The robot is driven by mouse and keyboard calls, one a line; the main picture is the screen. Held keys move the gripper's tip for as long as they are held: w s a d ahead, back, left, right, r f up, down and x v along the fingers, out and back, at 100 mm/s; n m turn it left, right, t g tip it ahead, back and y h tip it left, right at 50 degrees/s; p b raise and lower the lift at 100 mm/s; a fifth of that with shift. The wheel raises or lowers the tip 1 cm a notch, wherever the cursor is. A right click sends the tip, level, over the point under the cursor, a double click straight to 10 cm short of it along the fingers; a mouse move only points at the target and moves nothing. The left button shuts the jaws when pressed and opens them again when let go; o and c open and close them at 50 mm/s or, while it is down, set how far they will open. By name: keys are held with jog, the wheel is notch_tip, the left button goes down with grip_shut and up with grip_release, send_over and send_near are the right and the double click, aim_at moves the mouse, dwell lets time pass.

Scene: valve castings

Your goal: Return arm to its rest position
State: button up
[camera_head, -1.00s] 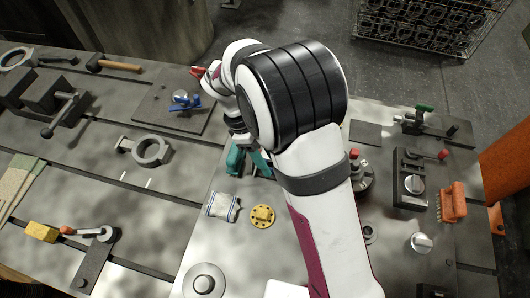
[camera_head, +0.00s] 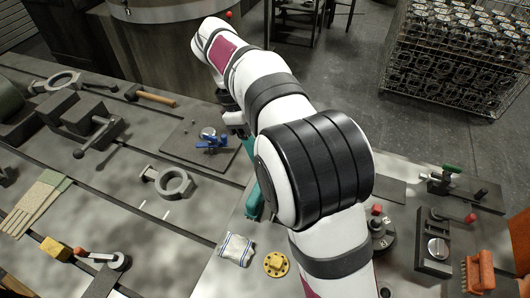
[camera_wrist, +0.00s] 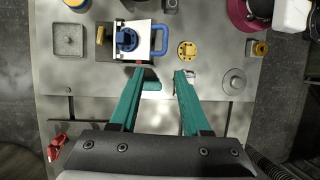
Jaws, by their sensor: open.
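My gripper shows in the wrist view (camera_wrist: 162,76) with its two teal fingers spread apart and nothing between the tips. It hangs above the grey table (camera_wrist: 90,108). In the head view, my white and black arm reaches from the lower right to the upper left over the table. Part of a teal finger shows beside the arm's black joint there; the rest of the gripper is hidden behind the arm. A yellow flange (camera_wrist: 187,50) lies beyond the right fingertip, and it also shows in the head view (camera_head: 276,264).
A blue-handled part on a white plate (camera_wrist: 150,40) lies beyond the left fingertip. A blue valve (camera_head: 211,142) sits on a dark plate. A ring casting (camera_head: 174,183), a plastic bag (camera_head: 237,249) and an orange brush (camera_head: 480,272) lie around. A wire crate (camera_head: 455,55) stands behind.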

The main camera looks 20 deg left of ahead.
jog(key=s+d+r+m+g+y, duration=0.1)
jog(key=s+d+r+m, duration=0.1)
jog(key=d+m, duration=0.3)
jog(key=s+d+r+m+y, duration=0.1)
jog(key=s+d+r+m, duration=0.15)
jog(key=d, duration=0.45)
jog(key=s+d+f+m+y, duration=0.1)
jog(key=s+d+f+m, duration=0.1)
jog(key=s+m, duration=0.3)
jog(key=s+d+f+m+t+y, duration=0.1)
jog(key=s+d+f+m, duration=0.1)
jog(key=s+d+m, duration=0.2)
jog(key=s+d+f+m+y, duration=0.2)
jog(key=s+d+m, duration=0.1)
jog(key=s+m, duration=0.3)
jog(key=shift+f+m+t, duration=0.3)
jog(key=shift+m+t, duration=0.1)
jog(key=shift+m, duration=0.15)
